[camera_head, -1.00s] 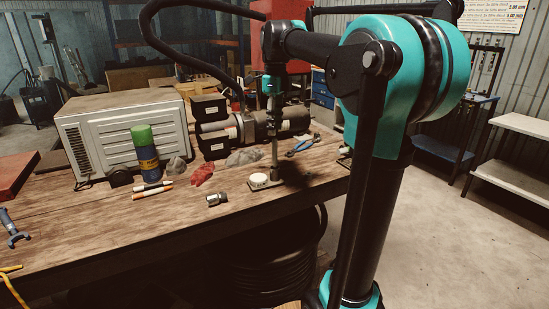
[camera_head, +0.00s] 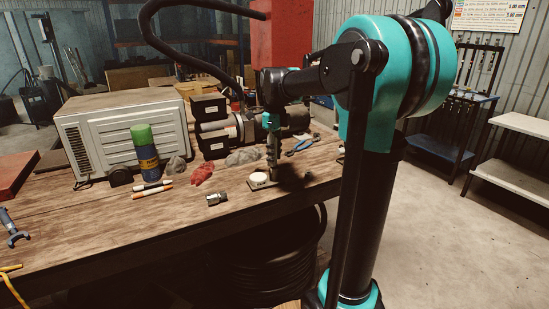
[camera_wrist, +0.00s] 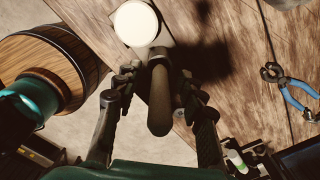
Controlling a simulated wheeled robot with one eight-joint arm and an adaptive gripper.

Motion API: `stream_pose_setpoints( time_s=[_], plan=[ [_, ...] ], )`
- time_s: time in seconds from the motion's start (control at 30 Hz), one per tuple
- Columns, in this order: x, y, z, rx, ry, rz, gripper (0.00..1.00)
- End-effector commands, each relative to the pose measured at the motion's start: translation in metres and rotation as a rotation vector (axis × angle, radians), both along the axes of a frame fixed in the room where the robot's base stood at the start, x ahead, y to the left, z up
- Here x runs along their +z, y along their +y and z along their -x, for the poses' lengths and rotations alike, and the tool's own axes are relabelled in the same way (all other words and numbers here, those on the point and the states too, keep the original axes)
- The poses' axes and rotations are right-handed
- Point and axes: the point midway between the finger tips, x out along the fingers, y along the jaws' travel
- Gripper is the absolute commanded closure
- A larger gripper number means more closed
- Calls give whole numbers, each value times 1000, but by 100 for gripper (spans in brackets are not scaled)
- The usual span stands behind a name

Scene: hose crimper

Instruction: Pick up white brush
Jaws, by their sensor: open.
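A small white round thing (camera_head: 259,178), which may be the white brush, lies near the front right edge of the wooden table. In the wrist view its round white top (camera_wrist: 136,23) is just beyond my fingers. My gripper (camera_head: 273,168) points down just right of it in the head view. In the wrist view my gripper (camera_wrist: 157,76) is open, its two fingers on either side of a brownish rod with a rounded end (camera_wrist: 160,100). I cannot tell whether the rod belongs to the white thing or whether the fingers touch it.
A motor (camera_head: 222,135) stands close behind. A wooden barrel (camera_wrist: 45,65) stands beside the table.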

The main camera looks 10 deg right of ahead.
Motion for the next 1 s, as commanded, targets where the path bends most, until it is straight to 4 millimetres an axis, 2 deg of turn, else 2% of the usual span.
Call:
stream_pose_setpoints(
  time_s=[0.17, 0.4, 0.5, 0.83, 1.0],
  plan=[
    [0, 0, 0, 0, 0, 0, 61],
    [0, 0, 0, 0, 0, 0, 91],
    [0, 0, 0, 0, 0, 0, 100],
    [3, 0, 0, 0, 0, 0, 100],
    [15, 0, 0, 0, 0, 0, 100]
  ],
)
